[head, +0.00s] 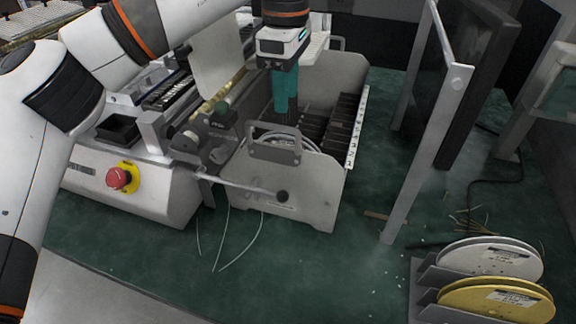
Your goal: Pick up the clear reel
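A pale, whitish reel (490,258) stands in a grey rack (425,275) at the lower right, beside a yellow reel (497,300). Part of another pale round edge (297,137) shows inside the grey bin of the machine, behind its handle; I cannot tell whether it is a clear reel. My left gripper (286,112), teal with dark fingers, points down into that bin, close above the pale edge. Its fingertips are too small and dark to show whether they are open or hold anything. My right gripper is not in view.
The grey-walled machine (300,195) has a red stop button (120,178) on its left part and a lever at its front. A metal upright (428,125) and dark panel stand to the right. Loose strips and cables lie on the green table (320,275), whose front middle is mostly clear.

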